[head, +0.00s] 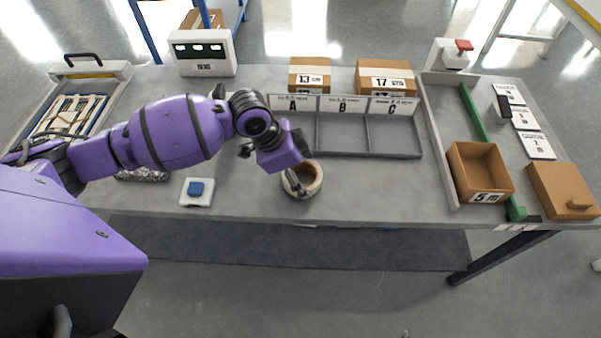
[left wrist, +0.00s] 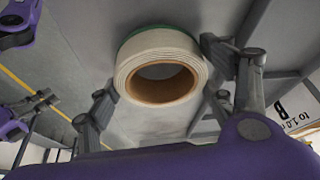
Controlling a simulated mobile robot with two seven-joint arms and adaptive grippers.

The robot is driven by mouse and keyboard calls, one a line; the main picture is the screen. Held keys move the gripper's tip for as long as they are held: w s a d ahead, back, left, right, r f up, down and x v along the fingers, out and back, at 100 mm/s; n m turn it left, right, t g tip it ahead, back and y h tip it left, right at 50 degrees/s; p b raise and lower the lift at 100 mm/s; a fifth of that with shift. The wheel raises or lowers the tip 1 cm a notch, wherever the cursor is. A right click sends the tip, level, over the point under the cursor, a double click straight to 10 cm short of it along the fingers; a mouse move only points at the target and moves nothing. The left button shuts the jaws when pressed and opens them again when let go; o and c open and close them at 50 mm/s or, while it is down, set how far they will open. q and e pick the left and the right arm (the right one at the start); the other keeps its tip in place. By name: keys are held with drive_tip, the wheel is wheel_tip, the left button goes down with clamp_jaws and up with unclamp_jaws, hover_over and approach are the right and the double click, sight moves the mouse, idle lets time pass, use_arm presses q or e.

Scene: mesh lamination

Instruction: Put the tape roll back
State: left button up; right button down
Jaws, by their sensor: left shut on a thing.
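The tape roll (head: 316,184), cream with a brown core, is near the table's front edge, in front of the divider tray (head: 369,155) labelled A, B and C. My left gripper (head: 298,183) reaches down to it and is shut on it. In the left wrist view the roll (left wrist: 160,92) sits between the fingers, and a green strip shows on its far side. I cannot tell whether it touches the table.
Cardboard boxes (head: 310,76) stand behind the divider tray. An open box marked 5 (head: 480,172) and a green bar (head: 474,115) lie to the right. A white pad with a blue block (head: 196,188) lies left of the roll. The tray's compartments look empty.

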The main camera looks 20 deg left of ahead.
use_arm(q)
drive_tip(key=shift+f, duration=0.25)
drive_tip(key=o, duration=1.3)
drive_tip(key=v, duration=1.2)
drive_tip(key=shift+p, duration=0.4)
